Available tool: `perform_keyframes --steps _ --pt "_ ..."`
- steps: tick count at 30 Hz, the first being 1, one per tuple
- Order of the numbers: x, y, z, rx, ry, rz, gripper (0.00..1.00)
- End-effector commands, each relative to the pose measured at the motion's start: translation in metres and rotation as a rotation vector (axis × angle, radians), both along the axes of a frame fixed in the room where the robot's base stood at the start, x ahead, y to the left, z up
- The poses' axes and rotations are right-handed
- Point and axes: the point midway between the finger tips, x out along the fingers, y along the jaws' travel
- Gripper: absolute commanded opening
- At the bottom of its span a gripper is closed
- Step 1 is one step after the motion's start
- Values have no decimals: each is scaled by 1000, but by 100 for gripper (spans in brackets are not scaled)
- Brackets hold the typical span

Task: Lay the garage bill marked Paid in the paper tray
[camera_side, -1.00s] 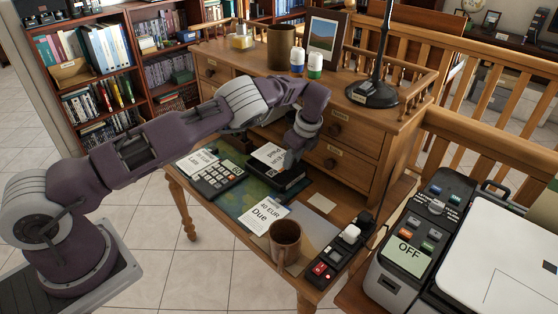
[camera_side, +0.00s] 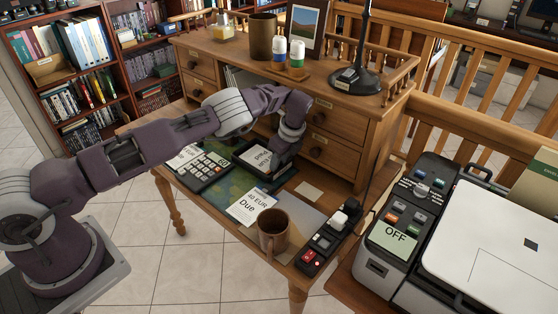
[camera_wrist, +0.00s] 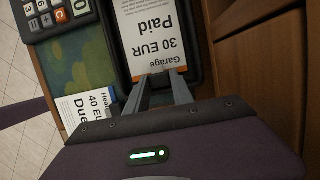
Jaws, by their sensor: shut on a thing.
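The garage bill, a white sheet reading "Garage 30 EUR Paid" with an orange band at its lower edge, shows in the wrist view (camera_wrist: 152,32) and the side view (camera_side: 256,157). My gripper (camera_wrist: 161,76) is shut on its orange-banded edge. The bill lies over the black paper tray (camera_wrist: 191,48), within its rims as seen from the wrist. The tray also shows in the side view (camera_side: 242,165), partly hidden by my gripper (camera_side: 274,166). I cannot tell whether the bill touches the tray floor.
A bill marked "40 EUR Due" (camera_side: 249,206) lies on the desk in front of the tray. A brown mug (camera_side: 273,234) and a power strip (camera_side: 328,240) are near the front. Drawers (camera_side: 331,152) rise close behind.

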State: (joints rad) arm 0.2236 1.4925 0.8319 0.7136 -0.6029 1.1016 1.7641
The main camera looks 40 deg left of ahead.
Motion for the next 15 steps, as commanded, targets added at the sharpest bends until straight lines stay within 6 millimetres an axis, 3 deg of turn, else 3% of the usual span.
perform_keyframes --steps 5,6,9,10,15 --pt "0 1 -8 0 1 0 0" --pt "0 1 -9 1 0 1 30" --pt "0 0 -8 1 0 1 50" --pt "0 0 -8 1 0 1 54" --pt "0 0 -8 0 0 0 54"
